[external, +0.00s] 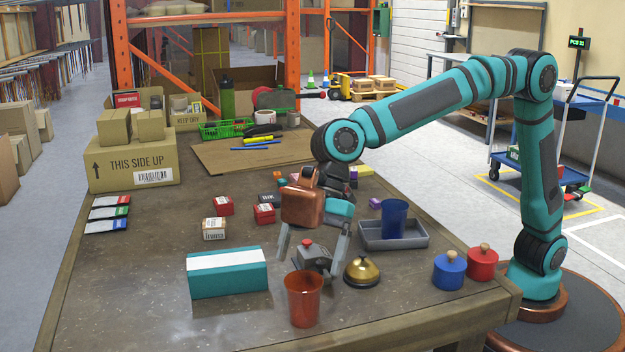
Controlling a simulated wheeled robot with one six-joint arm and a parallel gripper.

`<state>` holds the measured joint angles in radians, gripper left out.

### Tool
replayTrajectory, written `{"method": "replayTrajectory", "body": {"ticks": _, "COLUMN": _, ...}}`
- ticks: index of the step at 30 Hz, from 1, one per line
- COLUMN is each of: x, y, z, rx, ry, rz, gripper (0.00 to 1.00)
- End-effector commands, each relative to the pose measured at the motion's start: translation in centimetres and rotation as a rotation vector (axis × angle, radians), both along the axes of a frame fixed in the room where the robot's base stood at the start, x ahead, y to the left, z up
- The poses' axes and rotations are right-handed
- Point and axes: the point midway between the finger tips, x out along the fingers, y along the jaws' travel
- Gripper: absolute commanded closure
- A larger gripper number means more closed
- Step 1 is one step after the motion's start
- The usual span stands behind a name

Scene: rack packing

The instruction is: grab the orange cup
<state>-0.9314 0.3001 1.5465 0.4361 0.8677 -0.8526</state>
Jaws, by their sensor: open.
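The orange cup (303,301) stands upright near the front edge of the table (395,310). It looks empty and see-through. My gripper (312,250) hangs above the table behind the cup, fingers spread and pointing down. It is open and apart from the cup. A small grey box-like thing with a red top (314,258) shows between the fingers; I cannot tell whether it touches them.
A brass bell (362,271) stands right of the cup, a teal and white box (228,273) left. A grey tray (408,240) holds a blue cup (394,219). Blue (449,272) and red (482,264) knobbed jars stand at right. The left front table is clear.

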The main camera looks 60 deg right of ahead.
Motion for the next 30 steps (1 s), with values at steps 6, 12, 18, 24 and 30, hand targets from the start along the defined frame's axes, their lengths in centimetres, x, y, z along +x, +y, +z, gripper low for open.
{"method": "replayTrajectory", "body": {"ticks": 6, "x": 0.0, "y": 0.5, "z": -1.0, "rx": -0.002, "ry": 0.001, "rz": 0.0, "gripper": 0.12}}
{"method": "replayTrajectory", "body": {"ticks": 12, "x": -0.1, "y": 1.6, "z": -3.3, "rx": -0.002, "ry": 0.002, "rz": 0.0, "gripper": 0.12}}
{"method": "replayTrajectory", "body": {"ticks": 18, "x": 0.0, "y": 2.7, "z": -4.8, "rx": -0.001, "ry": 0.001, "rz": -0.001, "gripper": 0.12}}
{"method": "replayTrajectory", "body": {"ticks": 24, "x": 0.0, "y": 2.7, "z": -4.8, "rx": 0.0, "ry": 0.001, "rz": -0.001, "gripper": 0.12}}
{"method": "replayTrajectory", "body": {"ticks": 30, "x": 0.0, "y": 2.7, "z": -4.8, "rx": 0.0, "ry": 0.001, "rz": -0.001, "gripper": 0.51}}
